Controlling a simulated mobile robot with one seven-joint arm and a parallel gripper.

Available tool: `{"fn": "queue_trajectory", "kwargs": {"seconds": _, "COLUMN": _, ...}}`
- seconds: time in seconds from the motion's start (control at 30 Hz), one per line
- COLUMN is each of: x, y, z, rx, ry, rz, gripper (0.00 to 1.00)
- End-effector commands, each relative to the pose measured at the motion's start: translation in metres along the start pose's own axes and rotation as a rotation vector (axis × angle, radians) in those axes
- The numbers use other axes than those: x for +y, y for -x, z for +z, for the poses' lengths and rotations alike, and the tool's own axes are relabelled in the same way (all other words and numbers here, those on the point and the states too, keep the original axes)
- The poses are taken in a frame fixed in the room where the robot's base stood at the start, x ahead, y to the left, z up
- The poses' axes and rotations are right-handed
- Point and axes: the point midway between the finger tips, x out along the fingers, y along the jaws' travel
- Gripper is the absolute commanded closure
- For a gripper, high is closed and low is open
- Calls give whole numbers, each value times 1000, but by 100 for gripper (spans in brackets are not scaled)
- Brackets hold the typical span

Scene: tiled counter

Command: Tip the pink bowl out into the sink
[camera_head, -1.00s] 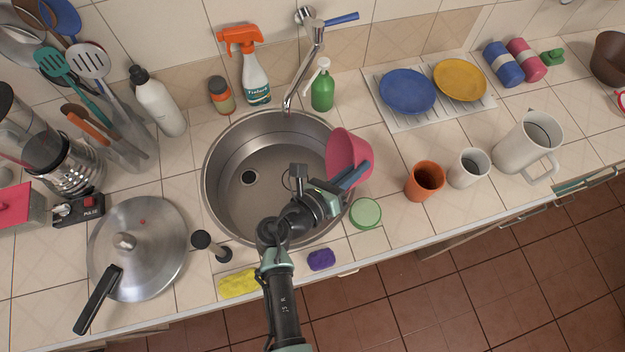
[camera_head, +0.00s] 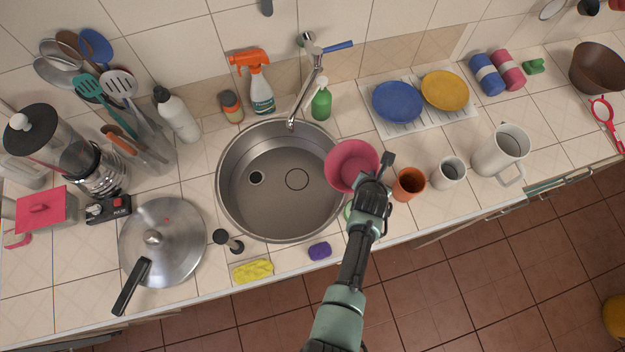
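The pink bowl (camera_head: 350,160) is over the right rim of the round steel sink (camera_head: 232,205). Its opening faces up toward the camera, and the part of its inside that I see looks empty. My gripper (camera_head: 368,182) is at the bowl's lower right edge and appears shut on it; the fingertips are mostly hidden by the gripper body. The sink floor shows a dark drain on the left and a thin dark ring (camera_head: 297,180) right of the middle.
The faucet (camera_head: 305,95) reaches over the back of the sink. A green soap bottle (camera_head: 321,102) stands behind the bowl. An orange cup (camera_head: 408,184), a white cup (camera_head: 452,172) and a white pitcher (camera_head: 500,152) stand close on the right. A yellow sponge (camera_head: 253,271) lies in front.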

Motion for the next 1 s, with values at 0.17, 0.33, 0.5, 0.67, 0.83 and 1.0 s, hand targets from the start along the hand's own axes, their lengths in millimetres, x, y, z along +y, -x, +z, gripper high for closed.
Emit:
{"fn": "queue_trajectory", "kwargs": {"seconds": 0.17, "x": 1, "y": 0, "z": 0, "rx": -1, "ry": 2, "rz": 0, "gripper": 100}}
{"fn": "queue_trajectory", "kwargs": {"seconds": 0.33, "x": 2, "y": 8, "z": 6, "rx": -4, "ry": 3, "rz": 0, "gripper": 100}}
{"fn": "queue_trajectory", "kwargs": {"seconds": 0.5, "x": 4, "y": 22, "z": 16, "rx": -4, "ry": 2, "rz": 0, "gripper": 100}}
{"fn": "queue_trajectory", "kwargs": {"seconds": 0.67, "x": 6, "y": 34, "z": 26, "rx": -3, "ry": 2, "rz": 0, "gripper": 100}}
{"fn": "queue_trajectory", "kwargs": {"seconds": 0.83, "x": 6, "y": 40, "z": 30, "rx": -2, "ry": 2, "rz": -1, "gripper": 100}}
{"fn": "queue_trajectory", "kwargs": {"seconds": 1.0, "x": 6, "y": 40, "z": 30, "rx": -1, "ry": 2, "rz": -1, "gripper": 100}}
